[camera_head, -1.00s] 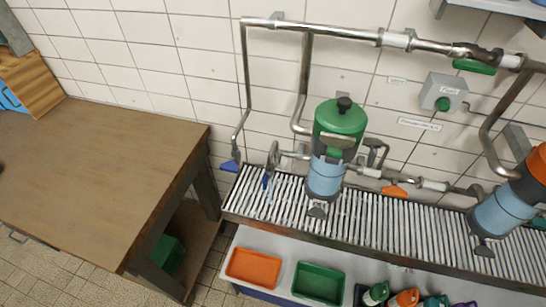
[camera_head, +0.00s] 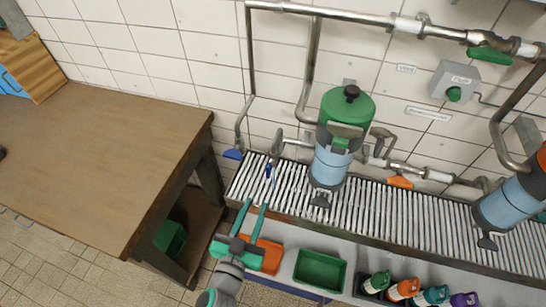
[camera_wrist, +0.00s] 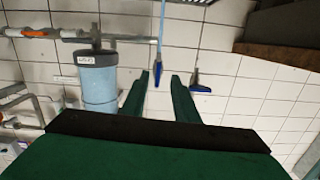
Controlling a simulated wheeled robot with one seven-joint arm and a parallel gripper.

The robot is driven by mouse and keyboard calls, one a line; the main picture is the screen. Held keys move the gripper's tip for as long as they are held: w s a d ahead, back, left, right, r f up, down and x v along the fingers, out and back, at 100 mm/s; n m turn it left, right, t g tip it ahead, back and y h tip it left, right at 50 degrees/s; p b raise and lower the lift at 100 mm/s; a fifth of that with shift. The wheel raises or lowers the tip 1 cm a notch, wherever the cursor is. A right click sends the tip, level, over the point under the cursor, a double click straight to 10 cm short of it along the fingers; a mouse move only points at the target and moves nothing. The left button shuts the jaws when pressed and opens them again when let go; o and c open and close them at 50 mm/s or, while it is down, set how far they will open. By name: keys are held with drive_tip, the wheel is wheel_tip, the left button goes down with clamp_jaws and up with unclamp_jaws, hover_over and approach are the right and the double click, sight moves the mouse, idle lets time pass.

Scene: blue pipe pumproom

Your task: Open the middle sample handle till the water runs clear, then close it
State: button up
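Two blue lever handles show near the left pump: one (camera_head: 233,154) at the foot of the left vertical pipe, one (camera_head: 268,171) on a thin outlet above the slatted grating. An orange handle (camera_head: 400,182) is right of the pump. I cannot tell which is the middle sample handle. My gripper (camera_head: 257,202) is open and empty, just in front of and below the outlet's blue handle. In the wrist view, one blue handle (camera_wrist: 157,75) appears between my open fingertips (camera_wrist: 160,76), apparently beyond them; another (camera_wrist: 197,84) is to their right.
A green-topped pump (camera_head: 334,165) stands close right of the outlet. The slatted grating (camera_head: 375,212) runs along the wall. An orange tray (camera_head: 270,256) and green tray (camera_head: 320,270) lie below it. A wooden table (camera_head: 110,165) is at left.

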sight(267, 170)
drive_tip(key=shift+n+t+h, duration=0.3)
drive_tip(key=shift+t, duration=0.1)
drive_tip(key=w+r, duration=0.1)
drive_tip(key=w, duration=0.1)
drive_tip(key=w+d+r, duration=0.1)
drive_tip(key=w, duration=0.1)
drive_tip(key=w+d+r, duration=0.1)
drive_tip(key=w, duration=0.1)
drive_tip(key=shift+r, duration=0.3)
drive_tip(key=x, duration=1)
drive_tip(key=shift+w, duration=0.2)
drive_tip(key=shift+d, duration=0.1)
drive_tip(key=shift+s, duration=0.1)
drive_tip(key=c, duration=0.4)
drive_tip(key=shift+f, duration=0.1)
clamp_jaws()
